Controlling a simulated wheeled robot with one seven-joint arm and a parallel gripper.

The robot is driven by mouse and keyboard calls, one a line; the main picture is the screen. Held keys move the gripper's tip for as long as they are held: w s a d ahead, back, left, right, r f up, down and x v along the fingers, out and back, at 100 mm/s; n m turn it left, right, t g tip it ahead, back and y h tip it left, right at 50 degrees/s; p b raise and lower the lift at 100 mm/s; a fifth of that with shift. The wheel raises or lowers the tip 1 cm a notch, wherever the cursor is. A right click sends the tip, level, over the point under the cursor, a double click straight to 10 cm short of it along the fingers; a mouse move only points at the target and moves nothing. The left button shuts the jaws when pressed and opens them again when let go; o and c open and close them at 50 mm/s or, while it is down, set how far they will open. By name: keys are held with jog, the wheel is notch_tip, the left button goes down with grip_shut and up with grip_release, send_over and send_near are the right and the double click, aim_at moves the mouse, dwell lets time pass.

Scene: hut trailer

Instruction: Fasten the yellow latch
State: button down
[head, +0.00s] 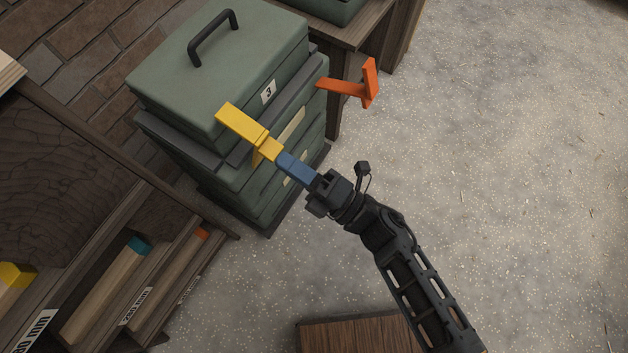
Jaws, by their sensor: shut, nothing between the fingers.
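The yellow latch (240,124) is on the front of a green case (215,65) marked 3. Its broad end lies at or over the lid's front edge, and its narrower end points down and right toward my gripper. Whether it rests on the lid or stands off it is hard to tell. My gripper (283,161) has blue fingers, shut and empty. Their tips are at the latch's near end and overlap it in the picture; contact cannot be told for sure. The fingers hide part of the case front.
An orange latch (345,89) sticks out from the case's right side. A black handle (213,38) stands on the lid. A wooden shelf (120,215) with blocks is at the left, and a wooden surface (355,336) is at the bottom. The floor at right is clear.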

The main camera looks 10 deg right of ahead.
aim_at(262, 143)
jog(key=a+r+h+p, duration=0.1)
jog(key=w+a+r+g+h+p, duration=0.1)
jog(key=p, duration=0.1)
jog(key=shift+w+r+p, duration=0.2)
jog(key=shift+w+p, duration=0.05)
jog(key=shift+p, duration=0.05)
jog(key=shift+p+x, duration=0.75)
jog(key=shift+x, duration=0.05)
jog(key=shift+w+a+r, duration=0.1)
jog(key=shift+a+r, duration=0.05)
jog(key=shift+r, duration=0.15)
